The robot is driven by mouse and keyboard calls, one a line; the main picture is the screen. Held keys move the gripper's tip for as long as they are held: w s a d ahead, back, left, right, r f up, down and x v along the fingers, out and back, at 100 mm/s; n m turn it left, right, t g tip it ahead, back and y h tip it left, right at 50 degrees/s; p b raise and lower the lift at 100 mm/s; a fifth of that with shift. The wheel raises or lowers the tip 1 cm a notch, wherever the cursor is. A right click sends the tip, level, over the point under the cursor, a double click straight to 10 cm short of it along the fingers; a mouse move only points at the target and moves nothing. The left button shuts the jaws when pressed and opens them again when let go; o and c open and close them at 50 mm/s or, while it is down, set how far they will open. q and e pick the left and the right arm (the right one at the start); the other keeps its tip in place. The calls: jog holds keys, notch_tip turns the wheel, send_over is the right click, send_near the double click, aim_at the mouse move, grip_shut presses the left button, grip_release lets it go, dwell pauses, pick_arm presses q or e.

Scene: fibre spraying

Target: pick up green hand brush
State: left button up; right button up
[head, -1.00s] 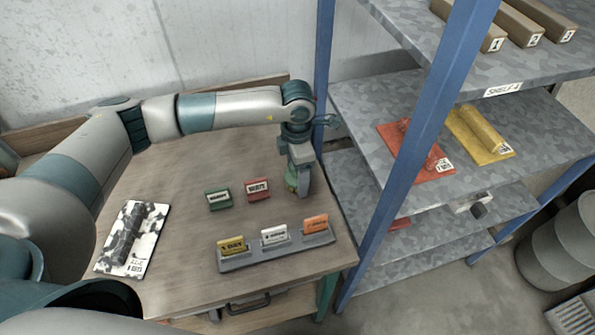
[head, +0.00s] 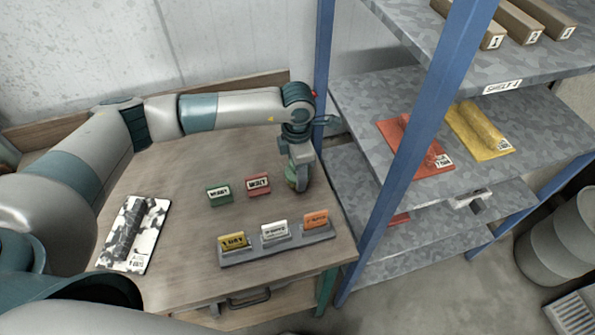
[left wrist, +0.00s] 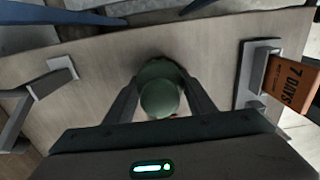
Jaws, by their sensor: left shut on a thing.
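The green hand brush (left wrist: 162,92) stands on the wooden table, seen from above in the left wrist view as a round green knob between my two fingers. In the head view only a bit of its green (head: 291,176) shows, because my gripper hides most of it. My left gripper (head: 299,182) points down near the table's right edge and is shut on the brush. In the left wrist view its fingers (left wrist: 162,100) lie on both sides of the knob. My right gripper is not in view.
Green (head: 219,195) and red (head: 258,184) labelled blocks stand left of the gripper. A grey holder (head: 255,256) carries yellow, white and orange cards in front. A speckled panel (head: 115,262) lies at left. A blue shelf post (head: 400,150) rises close on the right.

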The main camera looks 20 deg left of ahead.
pick_arm(q)
jog(key=shift+r, duration=0.15)
jog(key=shift+r+b, duration=0.65)
jog(key=shift+b, duration=0.05)
jog(key=shift+d+r+b, duration=0.15)
jog(key=shift+r+b, duration=0.3)
jog(key=shift+r, duration=0.15)
jog(key=shift+d+r+b, duration=0.15)
jog(key=shift+r+b, duration=0.25)
jog(key=shift+r, duration=0.2)
jog(key=d+r+b, duration=0.4)
jog(key=d+r, duration=0.3)
jog(key=d, duration=0.4)
jog(key=shift+b, duration=0.4)
jog(key=shift+o, duration=0.8)
